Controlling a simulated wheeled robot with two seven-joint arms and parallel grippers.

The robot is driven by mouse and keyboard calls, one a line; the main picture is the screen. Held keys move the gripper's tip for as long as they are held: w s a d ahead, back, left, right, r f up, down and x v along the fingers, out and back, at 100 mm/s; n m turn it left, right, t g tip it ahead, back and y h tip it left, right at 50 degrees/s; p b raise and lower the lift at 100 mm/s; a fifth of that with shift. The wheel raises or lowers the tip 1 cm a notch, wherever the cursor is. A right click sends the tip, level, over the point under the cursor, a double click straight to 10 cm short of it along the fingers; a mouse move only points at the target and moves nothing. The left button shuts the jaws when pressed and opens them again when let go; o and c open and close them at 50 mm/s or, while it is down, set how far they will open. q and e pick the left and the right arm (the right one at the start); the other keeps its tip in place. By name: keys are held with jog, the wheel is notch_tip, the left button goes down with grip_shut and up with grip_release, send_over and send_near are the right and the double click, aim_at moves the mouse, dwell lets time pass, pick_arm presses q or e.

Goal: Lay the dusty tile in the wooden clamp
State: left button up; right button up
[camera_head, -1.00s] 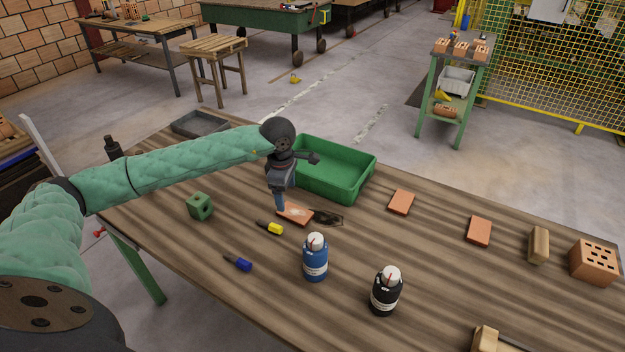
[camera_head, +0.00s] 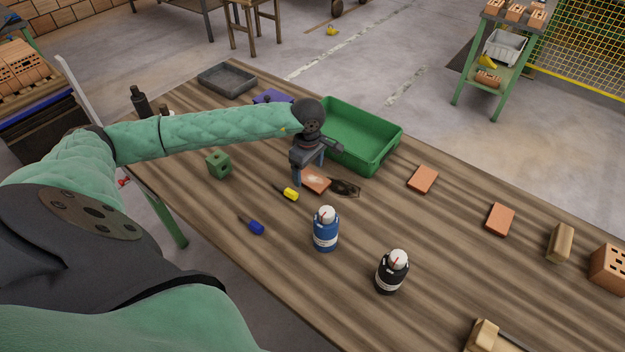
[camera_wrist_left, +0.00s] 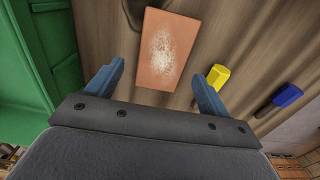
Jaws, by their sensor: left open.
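The dusty tile (camera_head: 316,181) is a flat orange-red tile with a pale dust patch, lying on the wooden table. In the left wrist view the tile (camera_wrist_left: 166,50) lies just ahead of and between the blue fingertips, and nothing is gripped. My left gripper (camera_head: 309,172) is open above the table, right by the tile's far-left side. The left gripper also shows in the wrist view (camera_wrist_left: 155,84) with its fingers wide apart. A wooden block piece (camera_head: 484,335) with a dark strip beside it, cut off by the bottom edge, may be the wooden clamp. My right gripper is out of view.
A green bin (camera_head: 362,137) stands close behind the gripper. A yellow-handled tool (camera_head: 290,194), a blue-handled tool (camera_head: 255,227), a blue bottle (camera_head: 326,232) and a black bottle (camera_head: 392,273) stand or lie nearer. Clean tiles (camera_head: 423,179) lie to the right. A dark stain (camera_head: 345,187) adjoins the dusty tile.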

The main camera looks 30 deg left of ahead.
pick_arm(q)
jog(key=shift+a+f, duration=0.1)
jog(key=shift+f, duration=0.8)
jog(key=c, duration=1.3)
jog(key=shift+o, duration=0.2)
jog(key=shift+r, duration=0.15)
